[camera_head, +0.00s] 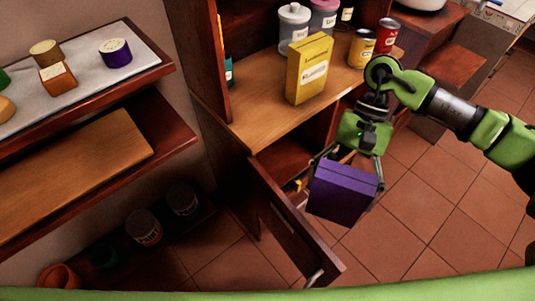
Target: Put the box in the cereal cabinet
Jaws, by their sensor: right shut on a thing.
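My right gripper (347,165) comes in from the right and is shut on a purple box (342,193). It holds the box in the air, fingers on either side, in front of the lower cabinet. The cabinet door (293,222) stands open to the left of the box. Part of the dark cabinet interior (283,160) shows behind the gripper, with a small yellow item in it; the rest is hidden by the gripper and box. I cannot tell from this view which cabinet is the cereal one. My left gripper is not in view.
A yellow box (309,70), canisters (293,27) and cans (361,48) stand on the wooden counter (262,110) above. Shelves (75,160) with blocks and jars are at the left. Tiled floor (410,215) is clear at the right.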

